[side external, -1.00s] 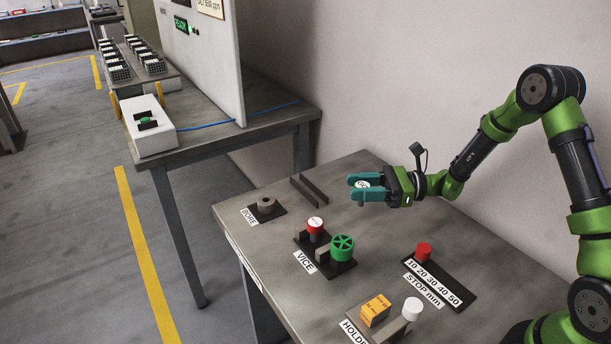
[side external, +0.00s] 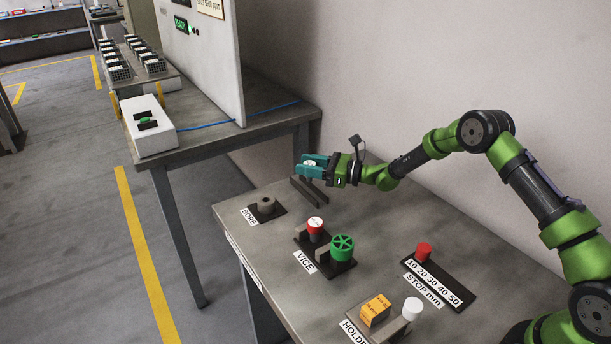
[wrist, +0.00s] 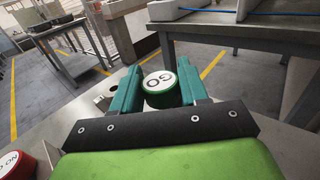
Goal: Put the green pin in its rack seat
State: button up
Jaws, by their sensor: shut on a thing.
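My gripper (side external: 312,163) is level above the back of the bench. Its teal fingers are shut on the green pin, whose white top reads GO; in the wrist view the pin (wrist: 161,90) sits between the two fingers (wrist: 160,82). In the side view the pin's pale top (side external: 310,162) shows between the fingers, and its lower end is hidden. A pair of dark rails (side external: 309,191) lies on the bench just below the gripper. I cannot tell whether these rails are the rack with the pin's seat.
The vice holds a red pin with white top (side external: 316,224) beside a green handwheel (side external: 342,247). A red stop knob (side external: 424,250) and orange block (side external: 375,309) are nearer. A second bench (side external: 200,135) stands behind.

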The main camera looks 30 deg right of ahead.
jog(key=w, duration=0.4)
jog(key=shift+a+f, duration=0.15)
jog(key=shift+f, duration=0.05)
jog(key=shift+w+f, duration=0.1)
jog(key=shift+f, duration=1.65)
jog(key=shift+f, duration=0.15)
jog(key=o, duration=1.1)
jog(key=shift+o, duration=0.2)
